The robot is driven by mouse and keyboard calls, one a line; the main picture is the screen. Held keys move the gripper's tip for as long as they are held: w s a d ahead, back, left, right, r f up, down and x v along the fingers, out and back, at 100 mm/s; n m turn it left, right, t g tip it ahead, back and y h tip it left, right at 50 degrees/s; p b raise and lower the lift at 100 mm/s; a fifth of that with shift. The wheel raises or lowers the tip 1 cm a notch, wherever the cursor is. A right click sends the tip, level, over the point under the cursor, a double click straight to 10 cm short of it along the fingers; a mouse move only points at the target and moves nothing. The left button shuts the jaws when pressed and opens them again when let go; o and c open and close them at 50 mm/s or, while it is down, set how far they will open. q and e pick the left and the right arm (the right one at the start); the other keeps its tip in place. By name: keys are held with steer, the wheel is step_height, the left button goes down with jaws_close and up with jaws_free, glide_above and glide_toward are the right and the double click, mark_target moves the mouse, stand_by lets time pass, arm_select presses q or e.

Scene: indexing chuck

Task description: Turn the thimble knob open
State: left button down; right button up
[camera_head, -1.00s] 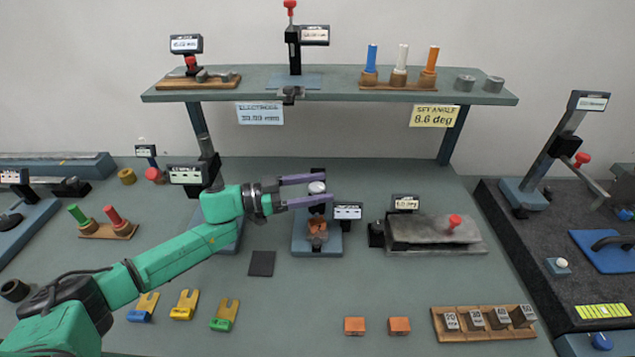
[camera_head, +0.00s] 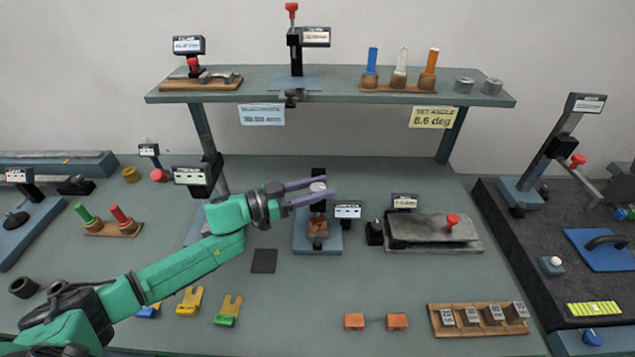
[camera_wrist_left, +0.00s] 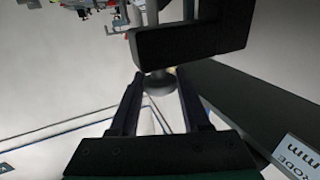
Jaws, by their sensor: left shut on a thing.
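The thimble knob (camera_head: 317,187) is a small pale round cap on top of a device on a blue base (camera_head: 302,243) in mid-bench. Below the knob sits a copper-brown block (camera_head: 318,229). My left gripper (camera_head: 328,187) reaches in from the left, its purple fingers shut on the knob from either side. In the left wrist view the round knob (camera_wrist_left: 160,83) shows between the dark fingertips, under a black block (camera_wrist_left: 190,40). The finger contact itself is too small to see clearly. My right gripper is not in view.
A small display (camera_head: 348,211) stands just right of the device. A grey plate fixture (camera_head: 435,230) with a red knob lies further right. A shelf (camera_head: 330,88) overhangs the back.

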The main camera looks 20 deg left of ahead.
arm_select(q)
steer(key=n+t+y+p, duration=0.2)
steer(key=shift+r+t, duration=0.15)
steer(key=shift+t, duration=0.15)
steer(key=shift+n+t+y+p, duration=0.35)
steer(key=shift+n+t+y, duration=0.75)
steer(key=shift+y, duration=0.5)
steer(key=shift+c, duration=2.1)
jaws_free()
